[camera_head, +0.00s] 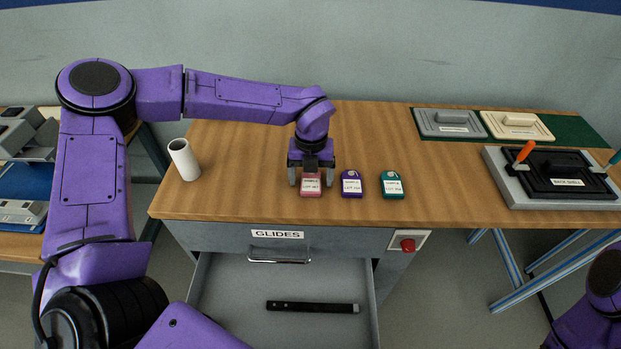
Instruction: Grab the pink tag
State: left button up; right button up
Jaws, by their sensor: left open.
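The pink tag (311,188) lies near the front edge of the wooden table, with a white label on it. My left gripper (311,180) points down over it, its fingers open on either side of the tag's upper part. The gripper hides the tag's far end. I cannot tell whether the fingers touch it. A purple tag (351,184) and a teal tag (391,185) lie in a row to its right. My right arm shows only in part at the lower right corner, and its gripper is out of view.
A white cylinder (184,160) stands at the table's left. A "BACK SHELL" fixture (558,176) with an orange handle sits at the right. Grey and cream blocks lie behind it. Below the table, an open "GLIDES" drawer (230,290) holds a black bar (312,307). A red button (408,245) is beside it.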

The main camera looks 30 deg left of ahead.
pick_arm(q)
jog(key=c, duration=1.1)
jog(key=shift+r, duration=0.15)
